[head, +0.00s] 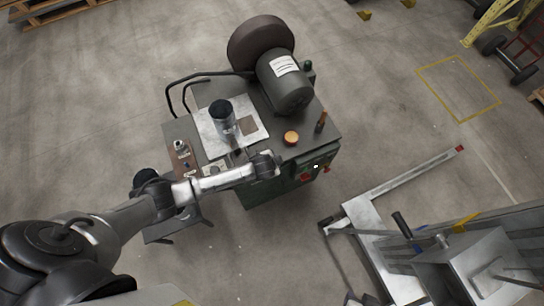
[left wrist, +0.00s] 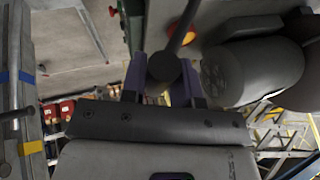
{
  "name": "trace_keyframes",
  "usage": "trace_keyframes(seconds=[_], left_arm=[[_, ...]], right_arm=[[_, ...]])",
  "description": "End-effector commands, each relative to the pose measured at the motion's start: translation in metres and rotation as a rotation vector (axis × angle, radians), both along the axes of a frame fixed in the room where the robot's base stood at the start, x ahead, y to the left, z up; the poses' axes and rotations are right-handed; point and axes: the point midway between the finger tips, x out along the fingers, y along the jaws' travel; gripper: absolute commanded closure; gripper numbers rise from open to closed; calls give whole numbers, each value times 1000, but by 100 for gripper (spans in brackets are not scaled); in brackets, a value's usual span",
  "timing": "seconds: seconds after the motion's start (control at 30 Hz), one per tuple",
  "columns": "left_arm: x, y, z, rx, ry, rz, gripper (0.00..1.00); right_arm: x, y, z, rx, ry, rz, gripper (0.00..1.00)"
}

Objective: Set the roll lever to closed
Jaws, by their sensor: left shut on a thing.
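The roll lever (left wrist: 180,38) shows in the left wrist view as a dark rod ending in a round dark knob (left wrist: 164,68). My left gripper (left wrist: 164,82) is shut on the knob, with one purple-grey finger on each side. In the head view my left gripper (head: 266,164) is at the front edge of the green machine (head: 265,190). The lever cannot be made out there, so its setting is not clear. My right gripper is in neither view.
A dark-topped cylinder (head: 222,118) stands on a light plate. A metal cart (head: 372,225) stands at the lower right, with open floor between.

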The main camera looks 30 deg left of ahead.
Motion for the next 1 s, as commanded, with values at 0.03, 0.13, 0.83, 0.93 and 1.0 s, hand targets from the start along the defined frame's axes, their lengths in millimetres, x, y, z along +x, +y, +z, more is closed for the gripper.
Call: trace_keyframes(seconds=[0.03, 0.13, 0.83, 0.93, 1.0], left_arm=[[-6, 0, -8, -1, 16, 1, 100], [-6, 0, -9, -1, 16, 2, 100], [-4, 0, -2, 1, 7, 0, 50], [-7, -1, 5, -1, 6, 0, 50], [-11, -1, 12, 0, 6, -1, 50]], right_arm=[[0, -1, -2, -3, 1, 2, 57], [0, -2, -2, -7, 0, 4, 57], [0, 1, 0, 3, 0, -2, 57], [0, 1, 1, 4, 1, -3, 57], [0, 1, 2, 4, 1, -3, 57]])
